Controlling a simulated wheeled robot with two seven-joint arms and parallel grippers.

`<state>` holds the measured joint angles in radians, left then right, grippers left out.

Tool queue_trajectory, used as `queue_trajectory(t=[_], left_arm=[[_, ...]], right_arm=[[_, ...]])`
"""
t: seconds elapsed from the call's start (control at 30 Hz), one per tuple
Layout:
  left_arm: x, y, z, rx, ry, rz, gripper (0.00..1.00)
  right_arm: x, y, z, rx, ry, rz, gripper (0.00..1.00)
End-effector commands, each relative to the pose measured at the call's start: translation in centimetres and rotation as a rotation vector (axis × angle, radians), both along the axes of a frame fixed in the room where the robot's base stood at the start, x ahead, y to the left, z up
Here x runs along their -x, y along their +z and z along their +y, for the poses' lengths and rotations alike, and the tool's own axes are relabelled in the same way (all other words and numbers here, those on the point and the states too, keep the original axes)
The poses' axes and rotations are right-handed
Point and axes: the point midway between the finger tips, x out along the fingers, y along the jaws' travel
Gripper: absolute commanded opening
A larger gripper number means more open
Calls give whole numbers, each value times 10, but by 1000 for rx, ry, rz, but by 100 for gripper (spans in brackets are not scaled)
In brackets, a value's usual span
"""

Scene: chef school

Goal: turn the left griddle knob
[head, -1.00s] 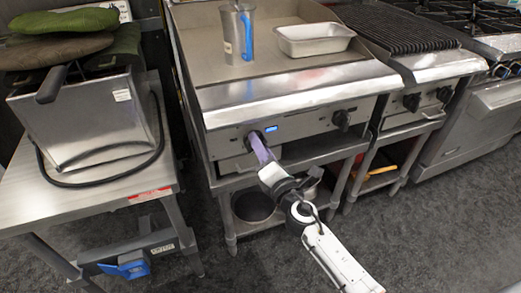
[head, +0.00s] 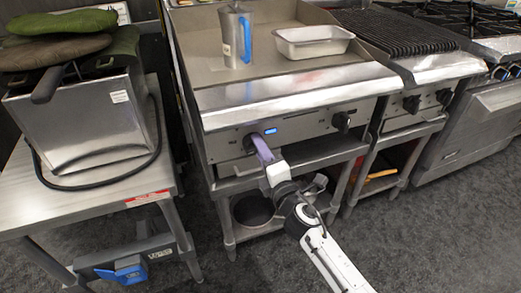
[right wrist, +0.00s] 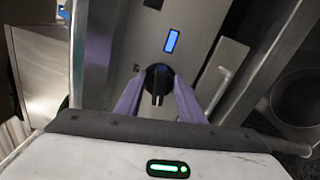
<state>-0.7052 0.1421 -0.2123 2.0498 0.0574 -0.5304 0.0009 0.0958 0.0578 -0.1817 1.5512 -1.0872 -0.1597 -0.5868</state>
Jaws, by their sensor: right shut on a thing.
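The left griddle knob (right wrist: 158,78) is black and sits on the griddle's steel front panel, below a small blue display in the right wrist view. In the head view the left knob (head: 250,140) is partly hidden by my right gripper (head: 257,146). My right gripper (right wrist: 157,92) has its two purple fingers around the knob, one on each side, shut on it. The knob's grip bar stands roughly upright in the wrist picture. The griddle (head: 290,98) has a second black knob (head: 341,121) to the right. My left gripper is not in view.
A metal pitcher (head: 236,35) with a blue handle and a steel pan (head: 312,42) stand on the griddle top. A pot (head: 252,210) sits on the shelf below. The floor in front is clear.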

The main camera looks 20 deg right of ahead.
Motion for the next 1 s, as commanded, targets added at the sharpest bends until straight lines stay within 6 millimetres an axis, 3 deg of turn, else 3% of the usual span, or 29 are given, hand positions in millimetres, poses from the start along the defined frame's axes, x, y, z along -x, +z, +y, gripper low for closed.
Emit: queue_trajectory(t=[0.17, 0.2, 0.3, 0.67, 1.0], left_arm=[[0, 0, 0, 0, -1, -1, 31], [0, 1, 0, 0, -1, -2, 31], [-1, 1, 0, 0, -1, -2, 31], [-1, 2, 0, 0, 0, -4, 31], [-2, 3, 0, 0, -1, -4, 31]], right_arm=[[0, -1, 0, 1, 0, 2, 13], [0, -1, 0, 1, 0, 2, 37], [0, -1, 0, 1, 0, 1, 53], [5, -1, 0, 2, 0, 2, 53], [66, -2, -2, 2, -1, 4, 53]])
